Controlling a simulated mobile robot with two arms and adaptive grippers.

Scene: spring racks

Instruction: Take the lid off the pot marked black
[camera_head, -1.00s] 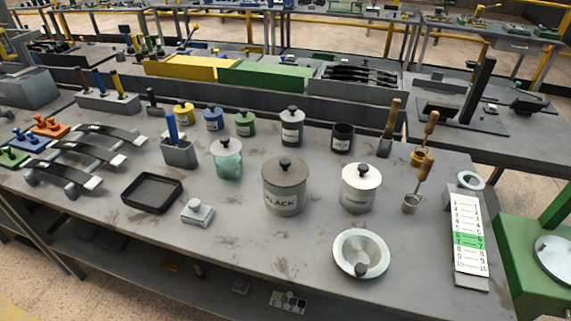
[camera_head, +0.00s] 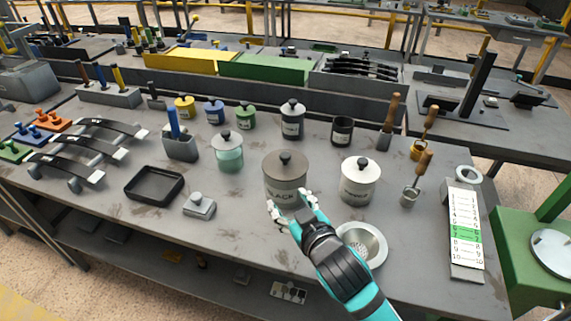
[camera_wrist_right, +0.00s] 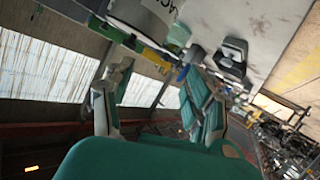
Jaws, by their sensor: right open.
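The pot marked black (camera_head: 286,196) is a grey cylinder in the middle of the bench in the head view. My right gripper (camera_head: 290,203) is open and empty at the front of the pot, below lid height, and covers part of the label. I cannot tell whether it touches the pot. The right wrist view shows my open fingers (camera_wrist_right: 150,105) and part of a labelled pale pot (camera_wrist_right: 150,15) at the top. My left gripper is not in view.
A white-lidded pot (camera_head: 360,182) stands close to the right of the black pot. A pale metal bowl (camera_head: 375,243) lies partly behind my right forearm. A teal glass jar (camera_head: 229,155) stands left, with a black tray (camera_head: 154,186) and a small grey knobbed block (camera_head: 199,206) nearby.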

